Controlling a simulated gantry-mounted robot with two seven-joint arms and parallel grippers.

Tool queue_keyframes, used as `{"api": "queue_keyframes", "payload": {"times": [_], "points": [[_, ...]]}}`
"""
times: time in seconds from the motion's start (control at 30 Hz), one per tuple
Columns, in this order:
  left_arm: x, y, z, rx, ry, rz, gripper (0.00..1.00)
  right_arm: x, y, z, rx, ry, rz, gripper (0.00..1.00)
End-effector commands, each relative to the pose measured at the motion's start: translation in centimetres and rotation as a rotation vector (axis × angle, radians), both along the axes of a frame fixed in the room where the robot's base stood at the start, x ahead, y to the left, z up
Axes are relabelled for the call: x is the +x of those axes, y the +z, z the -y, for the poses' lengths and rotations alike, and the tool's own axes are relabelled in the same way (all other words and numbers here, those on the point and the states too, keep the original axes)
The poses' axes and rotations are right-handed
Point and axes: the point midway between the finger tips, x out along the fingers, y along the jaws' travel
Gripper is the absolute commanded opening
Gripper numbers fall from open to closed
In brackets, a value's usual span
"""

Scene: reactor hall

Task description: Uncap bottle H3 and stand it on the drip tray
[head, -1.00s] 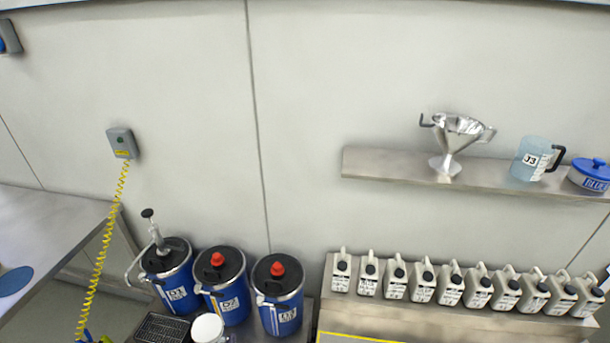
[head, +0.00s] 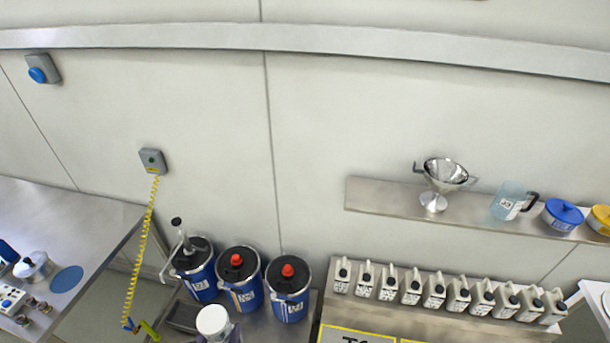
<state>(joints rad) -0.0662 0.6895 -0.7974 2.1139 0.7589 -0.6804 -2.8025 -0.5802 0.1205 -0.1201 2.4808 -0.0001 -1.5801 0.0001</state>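A row of several pale jug-shaped bottles (head: 434,291) with dark caps stands on a steel ledge at the lower right. Their labels are too small to read, so I cannot tell which, if any, is H3. A dark tray (head: 183,317), which looks like the drip tray, lies in front of the blue drums at the lower left. A white-topped container (head: 213,322) stands right of the tray, cut off by the bottom edge. Neither of my grippers is in view.
Three blue drums stand together, one with a pump (head: 196,270) and two with red caps (head: 241,278) (head: 289,290). A wall shelf (head: 390,200) holds a funnel (head: 438,182), a jug (head: 510,201) and lidded pots. A yellow coiled cord (head: 142,250) hangs beside the left workbench (head: 80,215).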

Motion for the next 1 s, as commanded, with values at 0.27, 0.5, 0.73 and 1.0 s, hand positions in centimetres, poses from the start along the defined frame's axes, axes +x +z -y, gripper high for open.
{"api": "queue_keyframes", "payload": {"times": [0.27,0.5,0.73,1.0], "points": [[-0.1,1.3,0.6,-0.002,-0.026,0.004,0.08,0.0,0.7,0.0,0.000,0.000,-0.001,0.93],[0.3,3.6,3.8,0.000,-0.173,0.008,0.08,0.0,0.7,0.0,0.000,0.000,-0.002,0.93],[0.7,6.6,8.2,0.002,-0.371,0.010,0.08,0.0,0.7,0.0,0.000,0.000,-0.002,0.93],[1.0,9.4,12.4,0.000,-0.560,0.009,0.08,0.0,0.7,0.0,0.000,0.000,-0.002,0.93]]}}
